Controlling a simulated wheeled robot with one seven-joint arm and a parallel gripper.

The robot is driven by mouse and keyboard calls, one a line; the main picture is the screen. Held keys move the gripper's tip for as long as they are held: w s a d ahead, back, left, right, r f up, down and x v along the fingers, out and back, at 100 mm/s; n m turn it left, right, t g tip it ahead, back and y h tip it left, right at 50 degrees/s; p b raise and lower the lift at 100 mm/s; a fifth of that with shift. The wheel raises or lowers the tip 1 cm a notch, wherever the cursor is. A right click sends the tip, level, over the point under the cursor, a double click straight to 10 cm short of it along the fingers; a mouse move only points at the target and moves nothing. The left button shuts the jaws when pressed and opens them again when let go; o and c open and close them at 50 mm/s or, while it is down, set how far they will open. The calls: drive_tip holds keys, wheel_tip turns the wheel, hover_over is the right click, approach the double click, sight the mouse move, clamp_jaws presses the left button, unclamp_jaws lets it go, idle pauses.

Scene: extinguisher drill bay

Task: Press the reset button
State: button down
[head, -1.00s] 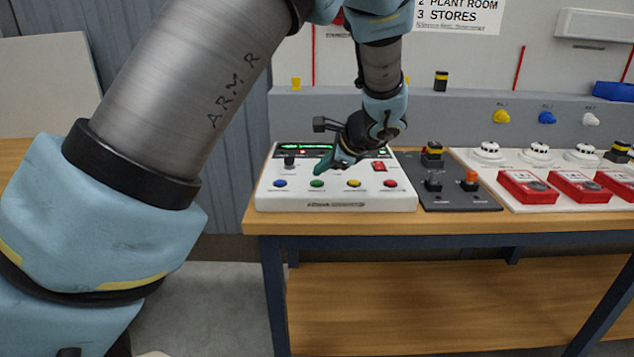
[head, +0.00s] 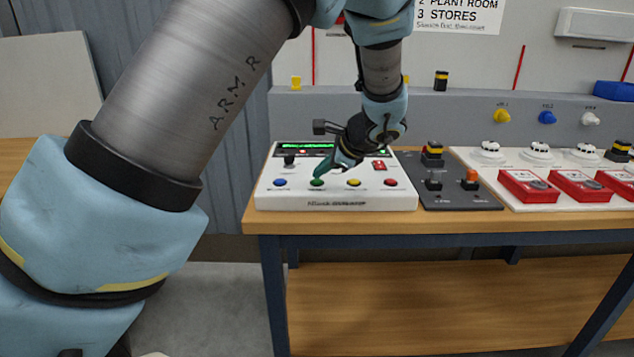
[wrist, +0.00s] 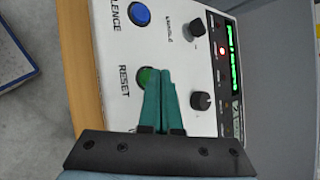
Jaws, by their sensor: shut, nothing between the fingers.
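The white control panel (head: 335,203) stands on the bench with a row of coloured buttons along its front. The green reset button (head: 317,183) is second from the left; in the wrist view the reset button (wrist: 147,77) sits beside the printed word RESET. My gripper (head: 321,174) is shut and empty, its green fingers pointing down at the reset button. In the wrist view my gripper's fingertips (wrist: 160,72) overlap the button's edge and hide part of it. I cannot tell whether they touch it or whether it is pressed in.
The blue silence button (wrist: 139,14) is beside the reset button. Yellow (head: 354,183) and red (head: 390,183) buttons lie to its right. Two black knobs (wrist: 203,101) and a lit green display (wrist: 234,58) are close by. Red call points (head: 527,187) stand further right on the bench.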

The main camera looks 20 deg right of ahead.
sight(321, 182)
drive_tip(key=shift+f+b, duration=0.3)
drive_tip(key=shift+f, duration=0.2)
idle(0.5)
drive_tip(key=shift+r, duration=0.1)
drive_tip(key=shift+r+p, duration=0.7)
drive_tip(key=shift+r, duration=0.1)
drive_tip(key=shift+r, duration=0.15)
wheel_tip(321, 182, up, 5)
drive_tip(key=p, duration=0.4)
idle(0.7)
